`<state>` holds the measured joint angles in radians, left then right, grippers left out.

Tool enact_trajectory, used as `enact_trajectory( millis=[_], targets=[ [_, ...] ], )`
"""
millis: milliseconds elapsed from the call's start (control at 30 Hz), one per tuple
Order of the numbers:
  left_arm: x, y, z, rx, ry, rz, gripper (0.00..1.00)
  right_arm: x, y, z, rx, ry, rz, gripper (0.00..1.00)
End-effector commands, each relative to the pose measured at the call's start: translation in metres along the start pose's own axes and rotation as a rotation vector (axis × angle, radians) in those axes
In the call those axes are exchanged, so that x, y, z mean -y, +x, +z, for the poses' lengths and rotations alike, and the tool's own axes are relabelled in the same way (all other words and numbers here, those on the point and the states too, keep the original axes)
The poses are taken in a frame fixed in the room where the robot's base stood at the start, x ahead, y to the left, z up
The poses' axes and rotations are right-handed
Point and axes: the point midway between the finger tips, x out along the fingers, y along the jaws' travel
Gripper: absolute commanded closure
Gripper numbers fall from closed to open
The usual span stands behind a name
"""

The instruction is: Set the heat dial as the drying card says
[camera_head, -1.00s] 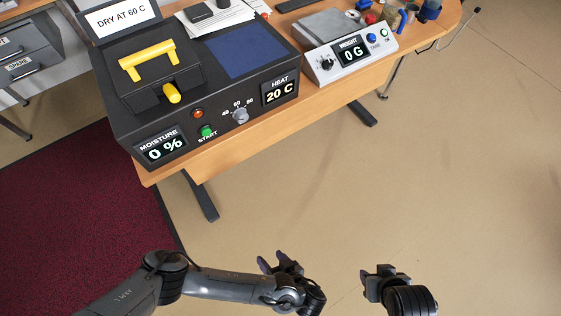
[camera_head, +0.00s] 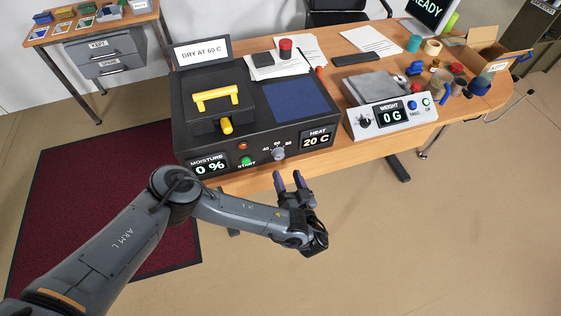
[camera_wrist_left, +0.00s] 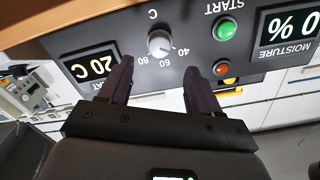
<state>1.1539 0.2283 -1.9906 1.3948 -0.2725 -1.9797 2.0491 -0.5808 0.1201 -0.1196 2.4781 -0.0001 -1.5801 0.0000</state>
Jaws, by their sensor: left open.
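The drying card (camera_head: 201,51) stands at the back of the black dryer (camera_head: 190,137) and reads "DRY AT 60 C". The heat dial (camera_head: 278,153) is a grey knob on the dryer's front, with marks 40, 60 and 80 around it. The heat display (camera_head: 317,138) reads 20 C. My left gripper (camera_head: 290,182) is open and empty, in front of and below the dial. In the left wrist view the dial (camera_wrist_left: 160,43) shows beyond and between the open fingers (camera_wrist_left: 158,85), apart from them. The right gripper is not in view.
The green start button (camera_head: 246,161) and red light (camera_head: 242,145) sit left of the dial. The moisture display (camera_head: 207,164) reads 0 %. A weighing scale (camera_head: 392,113) stands right of the dryer on the wooden table (camera_head: 255,180). Open floor lies in front.

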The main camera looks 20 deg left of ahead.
Motion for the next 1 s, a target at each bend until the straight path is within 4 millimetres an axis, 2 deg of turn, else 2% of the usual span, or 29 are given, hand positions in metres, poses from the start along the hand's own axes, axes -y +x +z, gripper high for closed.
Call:
enact_trajectory(
  millis=[33, 200, 433, 600, 900, 933, 1000],
  targets=[
    [0.000, 0.011, 0.000, -0.002, 0.001, -0.003, 0.37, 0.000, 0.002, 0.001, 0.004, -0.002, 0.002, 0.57],
    [0.000, 0.039, 0.001, -0.001, 0.002, -0.002, 0.37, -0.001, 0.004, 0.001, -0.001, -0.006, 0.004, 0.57],
    [0.000, 0.066, 0.000, 0.000, 0.002, 0.000, 0.37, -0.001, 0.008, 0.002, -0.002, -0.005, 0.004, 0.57],
    [0.000, 0.075, 0.000, 0.001, 0.003, 0.001, 0.37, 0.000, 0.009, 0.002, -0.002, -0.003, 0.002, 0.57],
    [0.000, 0.077, 0.000, 0.001, 0.002, 0.001, 0.37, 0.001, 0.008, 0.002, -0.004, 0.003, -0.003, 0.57],
    [0.000, 0.077, 0.000, 0.001, 0.002, 0.001, 0.38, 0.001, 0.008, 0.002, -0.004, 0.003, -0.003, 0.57],
    [0.000, 0.077, 0.000, 0.001, 0.002, 0.001, 0.49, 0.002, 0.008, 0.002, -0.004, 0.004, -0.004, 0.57]
  ],
)
